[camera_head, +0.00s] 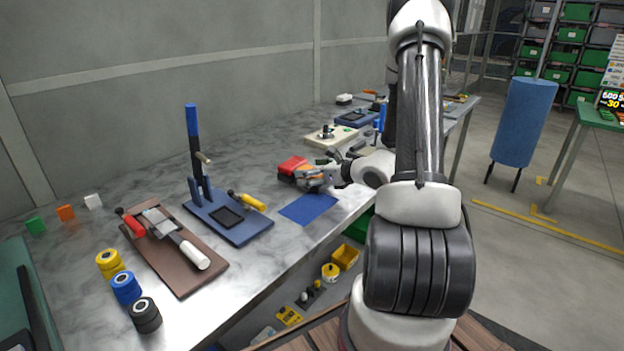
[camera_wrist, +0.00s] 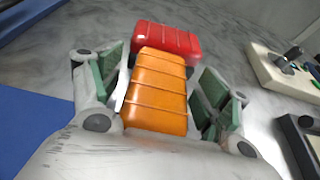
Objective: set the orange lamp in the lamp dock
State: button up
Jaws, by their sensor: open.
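The orange lamp (camera_wrist: 157,90) is a ribbed block in the middle of the wrist view, lying between the two green-padded fingers of my gripper (camera_wrist: 158,100). The fingers are spread, with a gap beside the lamp on both sides. A red lamp (camera_wrist: 165,42) of like shape lies just beyond it. In the head view, my gripper (camera_head: 312,178) is low over the grey bench beside the red lamp (camera_head: 290,165), and it mostly hides the orange lamp. I cannot tell which fixture is the lamp dock.
A blue mat (camera_head: 309,208) lies flat in front of my gripper. A beige fixture (camera_head: 330,136) stands behind it. To the left are a blue-based lever stand (camera_head: 240,228) and a brown tool board (camera_head: 185,270). Tape rolls (camera_head: 126,288) sit at the front left.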

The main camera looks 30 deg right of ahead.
jog(key=c, duration=1.4)
